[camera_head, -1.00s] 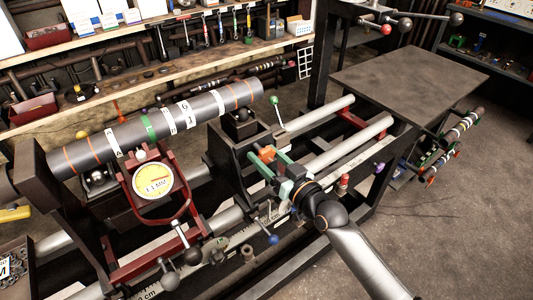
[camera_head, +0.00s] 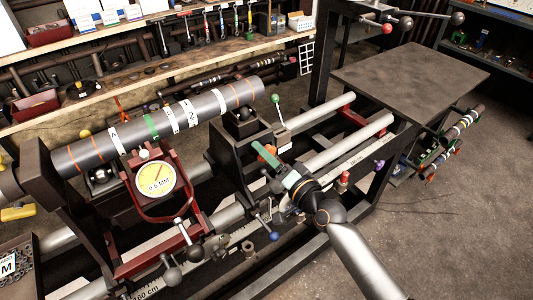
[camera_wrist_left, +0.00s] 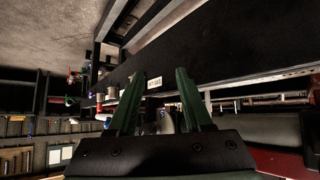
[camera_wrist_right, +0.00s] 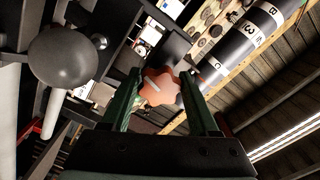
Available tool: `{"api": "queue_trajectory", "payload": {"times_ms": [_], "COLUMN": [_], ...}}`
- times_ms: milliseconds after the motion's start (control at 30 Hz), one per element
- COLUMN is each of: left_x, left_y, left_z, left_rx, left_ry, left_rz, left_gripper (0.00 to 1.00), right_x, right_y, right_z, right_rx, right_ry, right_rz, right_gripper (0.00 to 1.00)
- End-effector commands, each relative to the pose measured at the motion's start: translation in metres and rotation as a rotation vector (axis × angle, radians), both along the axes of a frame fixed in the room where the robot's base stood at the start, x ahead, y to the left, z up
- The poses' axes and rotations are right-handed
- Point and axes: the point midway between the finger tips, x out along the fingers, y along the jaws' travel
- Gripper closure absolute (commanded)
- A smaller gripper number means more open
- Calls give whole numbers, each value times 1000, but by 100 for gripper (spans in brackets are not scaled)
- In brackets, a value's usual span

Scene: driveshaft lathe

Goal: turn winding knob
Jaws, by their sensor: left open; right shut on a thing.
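The winding knob (camera_head: 267,153) is orange-red and lobed, on the block below the right end of the dark shaft (camera_head: 180,120). My right gripper (camera_head: 272,167) reaches it from the lower right and is shut on it. In the right wrist view the knob (camera_wrist_right: 160,87) sits between the green fingers, its face partly visible. A yellow dial gauge (camera_head: 155,179) on a red frame reads 0.5 MM below the shaft. My left gripper (camera_wrist_left: 157,82) shows only in the left wrist view; it is open, with nothing seen held between its fingers.
A green-tipped lever (camera_head: 277,99) stands just behind the knob, and a blue-tipped handle (camera_head: 272,236) lies in front of my right gripper. Round steel rails (camera_head: 345,140) run to the right. A bare dark table (camera_head: 410,80) is at upper right.

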Motion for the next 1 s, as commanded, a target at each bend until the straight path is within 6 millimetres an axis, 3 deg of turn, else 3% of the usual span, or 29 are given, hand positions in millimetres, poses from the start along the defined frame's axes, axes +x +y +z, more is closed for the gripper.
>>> {"api": "queue_trajectory", "payload": {"times_ms": [300, 833, 867, 1000], "left_x": [0, 0, 0, 0], "left_y": [0, 0, 0, 0], "left_z": [1, 1, 1, 1], "left_rx": [0, 0, 0, 0], "left_ry": [0, 0, 0, 0], "left_rz": [0, 0, 0, 0], "left_gripper": [50, 50, 50, 50], "right_x": [0, 0, 0, 0], "right_y": [0, 0, 0, 0], "right_z": [0, 0, 0, 0], "right_rx": [91, 105, 104, 104], "right_ry": [66, 76, 76, 76], "right_rz": [0, 0, 0, 0], "right_gripper": [95, 95, 36, 20]}}
